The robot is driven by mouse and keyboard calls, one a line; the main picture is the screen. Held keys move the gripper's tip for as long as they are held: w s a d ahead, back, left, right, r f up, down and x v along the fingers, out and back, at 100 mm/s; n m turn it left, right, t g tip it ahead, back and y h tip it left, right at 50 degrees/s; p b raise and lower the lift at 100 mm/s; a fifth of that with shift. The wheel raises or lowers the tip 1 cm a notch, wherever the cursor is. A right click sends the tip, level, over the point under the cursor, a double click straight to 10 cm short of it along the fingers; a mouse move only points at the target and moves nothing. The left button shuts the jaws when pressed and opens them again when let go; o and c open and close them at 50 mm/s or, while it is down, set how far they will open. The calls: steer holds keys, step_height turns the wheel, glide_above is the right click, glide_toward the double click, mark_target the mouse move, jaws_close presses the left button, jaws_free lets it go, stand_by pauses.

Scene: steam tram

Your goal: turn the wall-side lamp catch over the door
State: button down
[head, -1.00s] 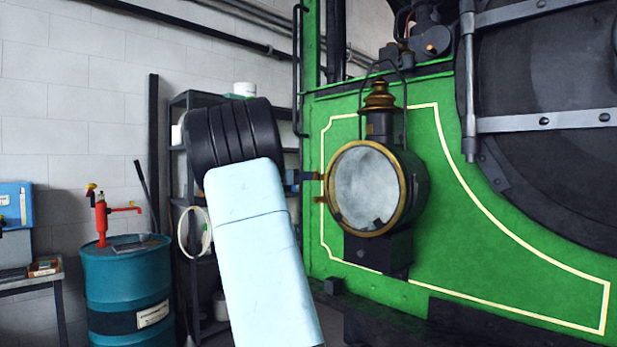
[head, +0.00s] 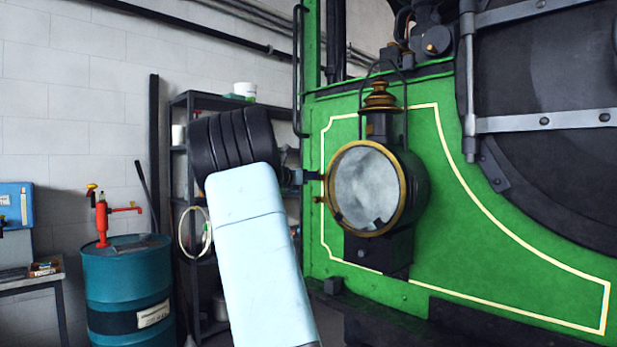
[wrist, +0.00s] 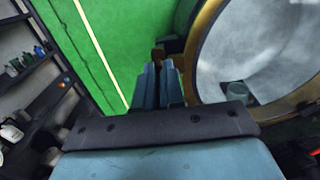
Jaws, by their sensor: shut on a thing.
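The lamp (head: 380,172) is mounted on the green tram front. Its round glass door (head: 366,188) has a brass rim and looks shut. Small brass-brown pieces stand at the rim's left, wall-facing edge. The upper one, which looks like the catch, is mostly covered by my gripper; the lower one (head: 319,199) is clear. My gripper (head: 314,176) reaches in from the left at the upper piece. In the wrist view my fingers (wrist: 163,75) are close together on the brown catch (wrist: 158,53), beside the brass door rim (wrist: 205,45). The catch's exact angle is hard to see.
A black shelf rack (head: 190,100) stands behind my arm against the white wall. A blue drum (head: 125,285) with a red pump (head: 102,220) stands at the left. A dark handrail (head: 298,70) runs up the green panel's left edge.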

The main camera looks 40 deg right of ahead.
stand_by(0.5)
steer(key=shift+m, duration=0.3)
steer(key=shift+s+f+m, duration=0.1)
steer(key=shift+s+m, duration=0.05)
steer(key=shift+m, duration=4.15)
steer(key=shift+s+f+m, duration=0.1)
steer(key=shift+s+m, duration=0.05)
steer(key=shift+m, duration=4.15)
steer(key=c, duration=1.2)
jaws_free()
steer(key=shift+f, duration=0.1)
steer(key=shift+c, duration=0.2)
